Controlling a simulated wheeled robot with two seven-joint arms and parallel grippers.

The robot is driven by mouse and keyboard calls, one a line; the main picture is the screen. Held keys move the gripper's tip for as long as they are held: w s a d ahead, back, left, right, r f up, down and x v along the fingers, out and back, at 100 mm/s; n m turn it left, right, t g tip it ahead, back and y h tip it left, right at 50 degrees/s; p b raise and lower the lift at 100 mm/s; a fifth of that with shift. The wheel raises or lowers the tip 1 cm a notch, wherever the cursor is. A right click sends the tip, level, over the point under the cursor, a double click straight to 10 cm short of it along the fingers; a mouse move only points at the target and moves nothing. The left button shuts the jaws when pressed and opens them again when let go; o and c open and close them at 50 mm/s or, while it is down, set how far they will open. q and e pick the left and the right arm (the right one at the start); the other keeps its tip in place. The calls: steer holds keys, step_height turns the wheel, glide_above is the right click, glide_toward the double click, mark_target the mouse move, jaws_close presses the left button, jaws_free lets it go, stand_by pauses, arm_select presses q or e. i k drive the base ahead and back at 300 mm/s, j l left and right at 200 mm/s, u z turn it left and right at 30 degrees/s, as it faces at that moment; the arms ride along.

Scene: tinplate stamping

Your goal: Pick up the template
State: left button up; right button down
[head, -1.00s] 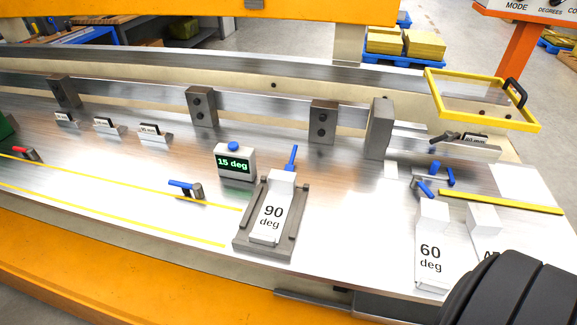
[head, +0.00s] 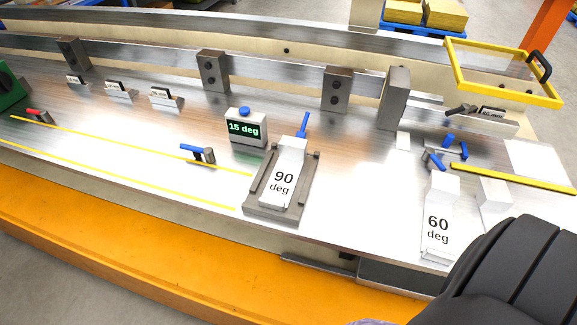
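A white template marked "90 deg" (head: 282,185) lies in a grey holder (head: 257,209) at the middle of the bench, with a blue-handled lever at its far end. A second white template marked "60 deg" (head: 438,225) lies to the right, directly on the bench. A third white block (head: 494,200) stands beside it, its lower part hidden by a dark ribbed part, likely my own right arm. Neither gripper shows in the head view, so I cannot see any contact with the templates.
A small display reading "15 deg" (head: 246,129) stands left of the holder. Blue-handled clamps (head: 199,153) and a yellow-framed clear guard (head: 505,75) are on the bench. A metal rail with grey blocks (head: 213,70) runs behind. The front left surface is mostly clear.

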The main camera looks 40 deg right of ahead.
mark_target(276, 194)
steer(key=k+j, duration=0.15)
steer(key=j, duration=0.2)
steer(key=k+j, duration=0.15)
steer(key=j, duration=0.2)
steer(key=k+j, duration=0.15)
steer(key=j, duration=0.2)
